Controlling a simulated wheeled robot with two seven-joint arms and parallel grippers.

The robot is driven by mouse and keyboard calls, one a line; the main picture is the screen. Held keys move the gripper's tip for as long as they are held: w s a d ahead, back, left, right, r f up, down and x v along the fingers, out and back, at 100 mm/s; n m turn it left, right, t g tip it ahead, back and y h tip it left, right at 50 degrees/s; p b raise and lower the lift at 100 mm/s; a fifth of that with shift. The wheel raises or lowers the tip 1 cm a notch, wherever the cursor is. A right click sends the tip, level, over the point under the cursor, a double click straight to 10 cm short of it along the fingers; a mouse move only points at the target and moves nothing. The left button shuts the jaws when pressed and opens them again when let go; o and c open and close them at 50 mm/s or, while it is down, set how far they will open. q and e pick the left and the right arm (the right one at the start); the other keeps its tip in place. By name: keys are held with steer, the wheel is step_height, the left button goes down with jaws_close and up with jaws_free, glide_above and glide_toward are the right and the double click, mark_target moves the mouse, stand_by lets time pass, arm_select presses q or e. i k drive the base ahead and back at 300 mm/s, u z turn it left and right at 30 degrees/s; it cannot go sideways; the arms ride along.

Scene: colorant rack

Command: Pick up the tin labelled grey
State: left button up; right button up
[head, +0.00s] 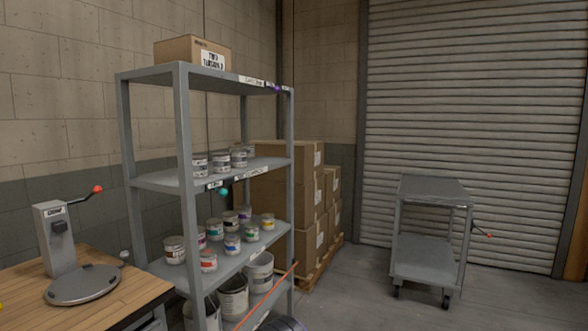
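A grey metal rack (180,76) stands left of centre. Several small tins with pale labels (221,163) stand on its middle shelf. Several tins with coloured label patches, such as a red one (209,261) and a blue one (232,244), stand on the shelf below. The tin labels are too small to read, so I cannot tell which tin is labelled grey. Neither of my grippers is in view.
A wooden bench (120,283) with a lever device (62,240) stands at the left. Large buckets (233,297) sit low in the rack. Stacked cartons (301,200) stand behind it, and a grey cart (432,190) at the right. Floor between rack and cart is clear.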

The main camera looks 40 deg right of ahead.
mark_target(238, 156)
steer(key=z, duration=2.7)
steer(key=i, duration=3.2)
steer(key=u, duration=3.4)
